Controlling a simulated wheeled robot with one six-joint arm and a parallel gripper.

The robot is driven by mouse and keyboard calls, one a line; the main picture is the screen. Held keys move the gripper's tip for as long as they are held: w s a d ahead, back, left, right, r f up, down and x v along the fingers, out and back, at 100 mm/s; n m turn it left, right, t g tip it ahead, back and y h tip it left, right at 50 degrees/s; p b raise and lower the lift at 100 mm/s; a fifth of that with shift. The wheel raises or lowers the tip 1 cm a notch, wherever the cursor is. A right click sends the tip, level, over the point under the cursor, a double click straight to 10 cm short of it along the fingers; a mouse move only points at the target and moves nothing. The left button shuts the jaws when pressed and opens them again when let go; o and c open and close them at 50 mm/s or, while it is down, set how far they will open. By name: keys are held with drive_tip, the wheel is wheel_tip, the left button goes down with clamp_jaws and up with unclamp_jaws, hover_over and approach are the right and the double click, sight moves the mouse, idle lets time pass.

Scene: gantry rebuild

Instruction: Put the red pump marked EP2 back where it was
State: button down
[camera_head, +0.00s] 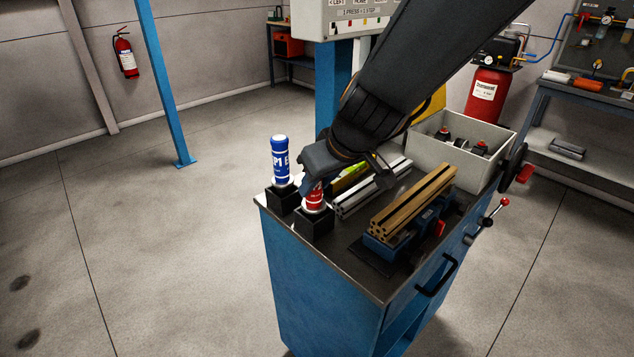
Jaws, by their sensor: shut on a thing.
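The red pump (314,197) is upright at the left side of the workbench top, at the black square holder (314,226) nearest the front. Its lower end meets the holder's opening; how deep it sits is hard to tell. My gripper (318,176) is shut on the red pump from above and behind, and hides its upper part. The marking on it is too covered to read. A blue pump (281,160) marked with white letters stands upright in a second black holder (282,198), just left of and behind the red one.
Silver rails (368,188) lie right of the red pump. A bronze-coloured profile (414,200) sits in a blue vise (396,240). A grey bin (455,160) with dark parts stands at the back right. My arm crosses above the bench (378,287).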

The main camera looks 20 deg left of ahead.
drive_tip(key=c, duration=1.4)
unclamp_jaws()
drive_tip(key=shift+f, duration=0.1)
drive_tip(key=shift+r, duration=0.2)
drive_tip(key=shift+r+p, duration=0.6)
drive_tip(key=shift+p, duration=0.35)
drive_tip(key=v, duration=1.1)
drive_tip(key=shift+s+d+r, duration=0.2)
drive_tip(key=shift+s+r, duration=0.05)
drive_tip(key=shift+r, duration=0.05)
drive_tip(key=w+d+f+m+h, duration=0.1)
drive_tip(key=d+f+m+h, duration=0.15)
drive_tip(key=d+f, duration=0.45)
drive_tip(key=d+f+m+h, duration=0.1)
drive_tip(key=d+f+m, duration=0.15)
drive_tip(key=d, duration=0.85)
drive_tip(key=s+d+f+m, duration=0.2)
drive_tip(key=d, duration=0.3)
drive_tip(key=s+d+f+m+g+h, duration=0.1)
drive_tip(key=d+f+m, duration=0.1)
drive_tip(key=d, duration=0.2)
drive_tip(key=s+d+f+m+g+h, duration=0.1)
drive_tip(key=s+d+f, duration=0.1)
drive_tip(key=d, duration=0.3)
drive_tip(key=shift+s+d+f+m, duration=0.1)
drive_tip(key=shift+s+d+m, duration=0.25)
drive_tip(key=shift+m, duration=0.05)
